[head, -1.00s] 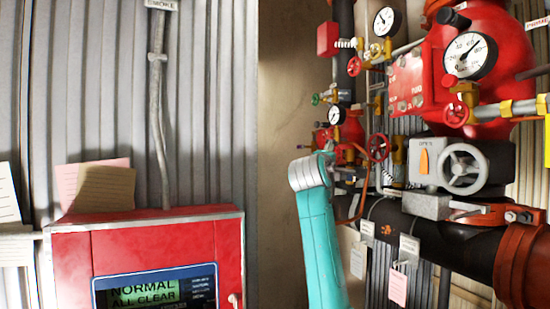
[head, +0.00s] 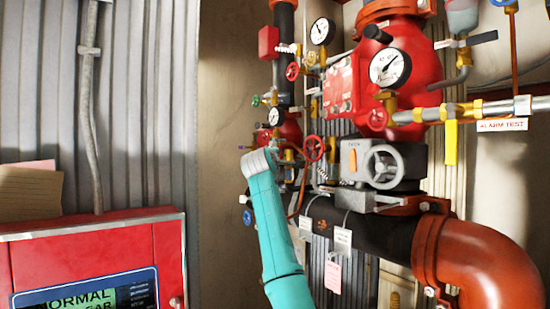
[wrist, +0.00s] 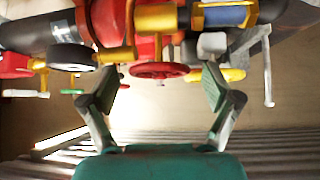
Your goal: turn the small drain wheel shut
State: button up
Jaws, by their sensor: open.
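Several small handwheels sit on the riser's valves, and I cannot tell by label which is the drain wheel. In the head view one red wheel (head: 314,148) is just right of my arm's end; others are a red wheel (head: 292,71) higher up, a red wheel (head: 376,119) by the large gauge, a green wheel (head: 255,101) and a blue wheel (head: 247,217). In the wrist view my gripper (wrist: 160,84) is open and empty. A red wheel (wrist: 160,70) shows beyond and between its fingertips, apart from them. My arm hides the fingers in the head view.
A large grey handwheel (head: 382,167) on a grey gearbox and the black pipe (head: 385,228) are right of my arm. Paper tags (head: 333,276) hang below. A red alarm panel (head: 90,250) stands at left. Gauges and brass fittings crowd the riser.

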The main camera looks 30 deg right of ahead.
jog(key=shift+w+d, duration=0.35)
jog(key=shift+d, duration=0.05)
jog(key=c, duration=1.1)
jog(key=shift+f+m+h, duration=0.1)
jog(key=shift+m+h, duration=0.4)
jog(key=shift+m, duration=0.1)
jog(key=shift+c, duration=0.2)
jog(key=shift+m+t+h, duration=0.6)
jog(key=shift+m+h, duration=0.5)
jog(key=shift+m, duration=0.5)
jog(key=o, duration=1.1)
jog(key=shift+o, duration=0.2)
